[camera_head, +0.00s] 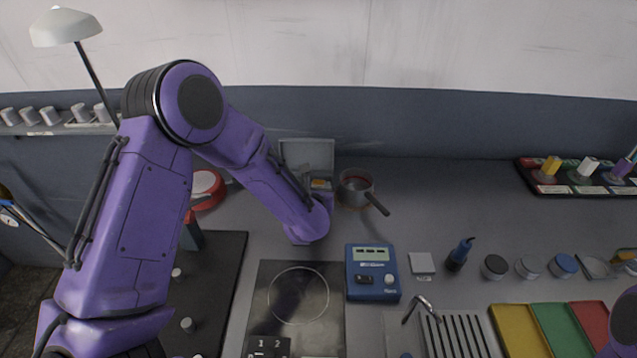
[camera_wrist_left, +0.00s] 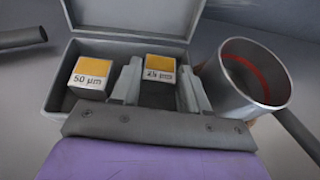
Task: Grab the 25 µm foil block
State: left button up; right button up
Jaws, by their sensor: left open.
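The 25 µm foil block (camera_wrist_left: 160,70) is a small white block with a yellow top, its label partly readable, in an open grey case (camera_wrist_left: 57,92) in the left wrist view. A similar 50 µm block (camera_wrist_left: 88,78) sits to its left in the same case. My left gripper (camera_wrist_left: 159,84) is open, with one finger on each side of the 25 µm block; I cannot tell whether they touch it. In the head view the case shows by its raised lid (camera_head: 306,154), and my left wrist hides much of the rest. My right gripper is out of view.
A small pot (camera_head: 356,188) with a handle stands just right of the case, close to my left gripper. A blue device (camera_head: 373,273) and a dark hotplate (camera_head: 297,296) lie nearer. The counter behind the blue device is clear.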

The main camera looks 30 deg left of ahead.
pick_arm(q)
jog(key=shift+w+a+f, duration=0.15)
jog(key=shift+w, duration=0.1)
jog(key=c, duration=0.7)
